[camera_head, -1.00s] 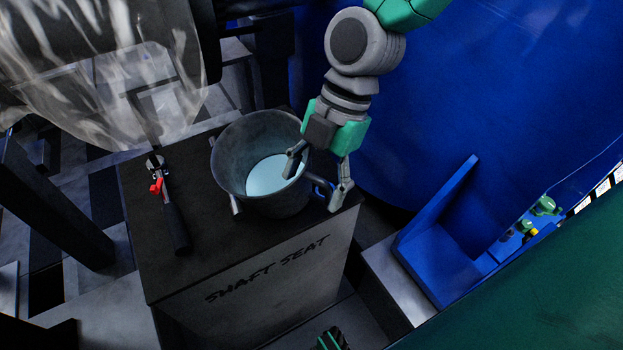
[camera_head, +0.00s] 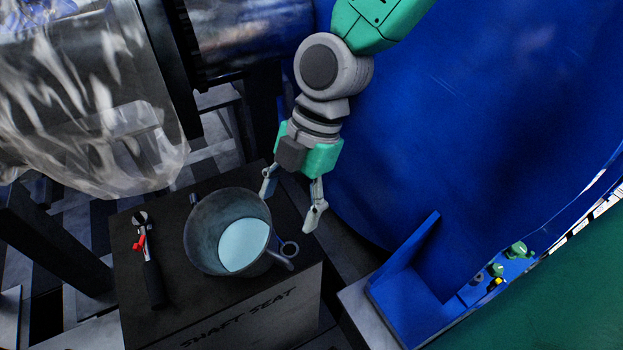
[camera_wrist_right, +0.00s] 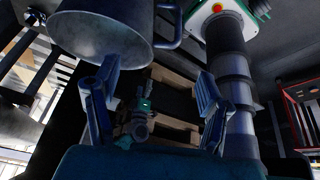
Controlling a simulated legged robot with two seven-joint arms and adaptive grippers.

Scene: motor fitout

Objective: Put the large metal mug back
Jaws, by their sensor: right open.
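The large metal mug (camera_head: 212,222) stands upright on the dark top of the box marked SHAFT SEAT (camera_head: 150,215). It has a pale blue inside bottom, and its handle (camera_head: 288,250) points to the right. My right gripper (camera_head: 290,210) is open and empty, above and just behind the mug's right side, apart from the handle. In the right wrist view the mug (camera_wrist_right: 105,30) shows at upper left, beyond the open fingers (camera_wrist_right: 155,100). My left gripper is not in view.
A tool with a red part and black handle (camera_head: 153,285) lies left of the mug on the box. A large blue curved wall (camera_head: 450,110) stands behind my right arm. A blue bracket (camera_head: 405,275) is at right. A shiny clear cover (camera_head: 90,110) hangs at upper left.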

